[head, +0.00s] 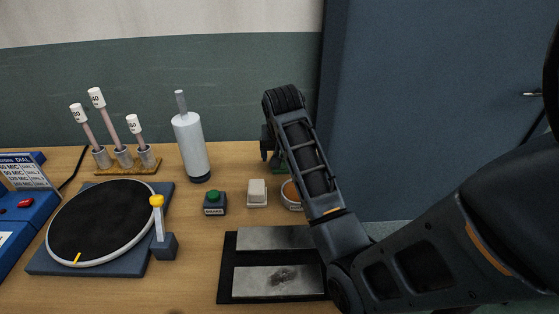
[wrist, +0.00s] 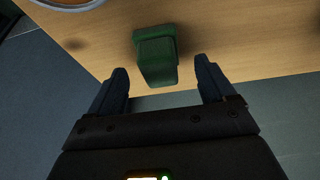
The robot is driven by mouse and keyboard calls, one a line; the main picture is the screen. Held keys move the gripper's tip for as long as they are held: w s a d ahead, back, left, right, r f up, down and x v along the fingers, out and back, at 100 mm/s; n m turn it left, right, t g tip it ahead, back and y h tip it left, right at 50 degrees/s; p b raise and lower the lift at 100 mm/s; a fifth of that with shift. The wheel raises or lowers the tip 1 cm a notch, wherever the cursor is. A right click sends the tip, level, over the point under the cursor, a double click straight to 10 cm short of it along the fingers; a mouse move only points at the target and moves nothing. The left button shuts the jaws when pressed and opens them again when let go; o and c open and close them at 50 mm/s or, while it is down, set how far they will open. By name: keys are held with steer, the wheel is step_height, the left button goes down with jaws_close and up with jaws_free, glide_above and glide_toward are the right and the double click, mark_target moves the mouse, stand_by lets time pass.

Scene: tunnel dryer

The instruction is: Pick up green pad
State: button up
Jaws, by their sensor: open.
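The green pad (wrist: 155,55) is a dark green block with a wider, stepped far part, standing on the wooden table near its edge in the wrist view. My gripper (wrist: 162,76) is open, one finger on each side of the pad's near end, with a gap on both sides. The fingers are apart from it and hold nothing. In the head view my gripper (head: 268,146) points down at the table's back right, and only a sliver of the green pad (head: 280,160) shows beside it; my arm hides the rest.
A white block (head: 257,193), a green-button box (head: 213,203) and a round dish (head: 290,195) stand in front of my gripper. A white bottle (head: 190,145) is to its left. A black tray (head: 227,270) with grey plates lies nearer. A blue cabinet (head: 430,100) stands right.

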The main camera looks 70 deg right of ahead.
steer(key=shift+x, duration=1.45)
steer(key=shift+c, duration=0.2)
steer(key=c, duration=1.1)
steer(key=shift+r, duration=0.15)
steer(key=shift+r, duration=0.6)
step_height(320, 180, up, 3)
steer(key=shift+f+b, duration=0.1)
steer(key=shift+b, duration=0.2)
steer(key=s+d+r+b, duration=0.1)
steer(key=s+d+r, duration=0.5)
steer(key=s, duration=0.3)
steer(key=shift+d+r, duration=0.4)
steer(key=shift+d, duration=0.35)
